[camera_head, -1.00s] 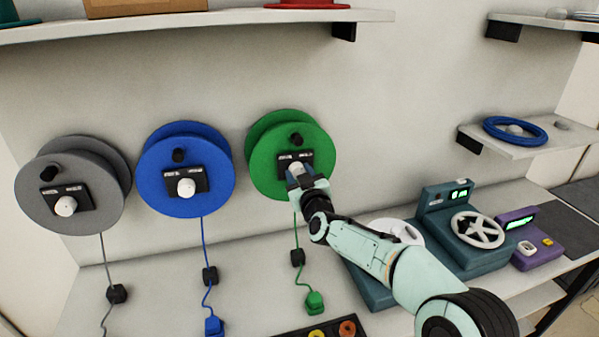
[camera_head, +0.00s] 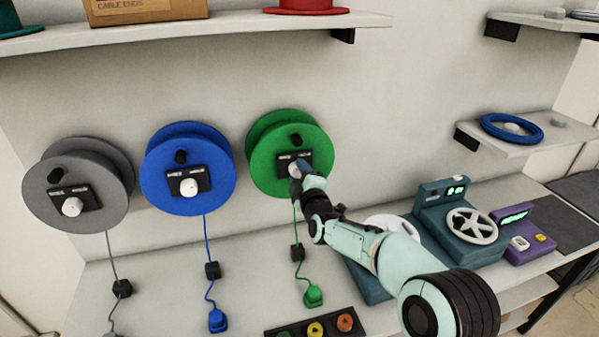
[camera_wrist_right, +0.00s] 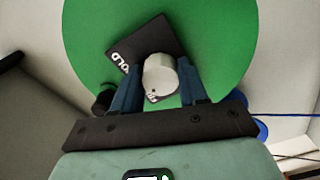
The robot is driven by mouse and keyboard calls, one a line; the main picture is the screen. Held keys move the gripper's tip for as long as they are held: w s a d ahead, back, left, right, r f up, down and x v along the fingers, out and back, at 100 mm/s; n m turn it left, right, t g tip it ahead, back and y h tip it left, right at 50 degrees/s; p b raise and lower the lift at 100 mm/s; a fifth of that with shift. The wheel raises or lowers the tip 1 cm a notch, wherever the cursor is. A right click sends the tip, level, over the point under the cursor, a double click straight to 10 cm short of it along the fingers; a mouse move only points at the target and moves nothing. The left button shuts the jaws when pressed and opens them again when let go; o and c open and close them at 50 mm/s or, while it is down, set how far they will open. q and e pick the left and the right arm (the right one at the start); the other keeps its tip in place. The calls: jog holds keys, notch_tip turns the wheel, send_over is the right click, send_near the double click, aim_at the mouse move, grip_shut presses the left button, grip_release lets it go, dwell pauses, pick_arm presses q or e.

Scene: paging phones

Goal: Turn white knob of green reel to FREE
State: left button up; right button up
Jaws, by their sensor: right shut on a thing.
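The green reel (camera_head: 262,158) is mounted on the wall, to the right of the blue and grey reels. It has a black plate (camera_head: 305,157) with a white knob at its middle. In the right wrist view the white knob (camera_wrist_right: 159,76) sits between the two blue fingers of my right gripper (camera_wrist_right: 156,88), which is shut on it. The plate (camera_wrist_right: 140,45) looks tilted there, and the word on it reads as HOLD. In the head view my right gripper (camera_head: 303,178) covers most of the knob. My left gripper is not in view.
The blue reel (camera_head: 160,190) and grey reel (camera_head: 40,195) have similar white knobs. A green cable (camera_head: 297,228) hangs to the bench. A teal machine (camera_head: 478,254), a purple device (camera_head: 522,246) and a tray of coloured pieces (camera_head: 290,332) stand on the bench. A shelf (camera_head: 230,27) runs above.

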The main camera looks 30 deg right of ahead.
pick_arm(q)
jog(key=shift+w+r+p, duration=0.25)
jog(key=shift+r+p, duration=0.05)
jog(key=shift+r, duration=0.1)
pick_arm(e)
jog(key=shift+r+n, duration=0.1)
jog(key=shift+n, duration=2)
jog(key=o, duration=1.1)
jog(key=shift+c, duration=0.2)
jog(key=shift+s, duration=0.3)
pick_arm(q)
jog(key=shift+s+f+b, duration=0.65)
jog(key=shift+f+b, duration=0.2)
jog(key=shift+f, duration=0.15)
pick_arm(e)
jog(key=v, duration=1.3)
jog(key=shift+w, duration=0.1)
